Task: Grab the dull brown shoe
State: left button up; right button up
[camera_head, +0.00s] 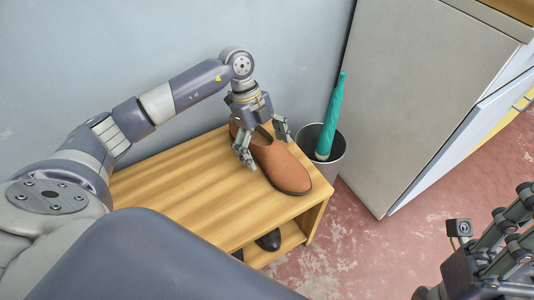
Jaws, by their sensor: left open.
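A dull brown shoe (283,169) lies on top of a wooden shoe bench (190,190), near its right end, with its toe pointing to the lower right. My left gripper (263,150) is over the heel half of the shoe, pointing down. Its fingers are open, one on each side of the shoe. I cannot tell whether they touch it. The gripper hides part of the shoe's opening. My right gripper (500,250) is at the lower right edge of the view, partly cut off and away from the shoe.
Dark shoes (268,240) sit on the shelf under the bench top. A grey bin (332,160) holding a closed green umbrella (330,120) stands right behind the bench. A grey cabinet (430,90) rises at the right. The left of the bench top is clear.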

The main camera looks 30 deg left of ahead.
pick_arm(q)
jog(key=c, duration=1.5)
jog(key=shift+r, duration=0.15)
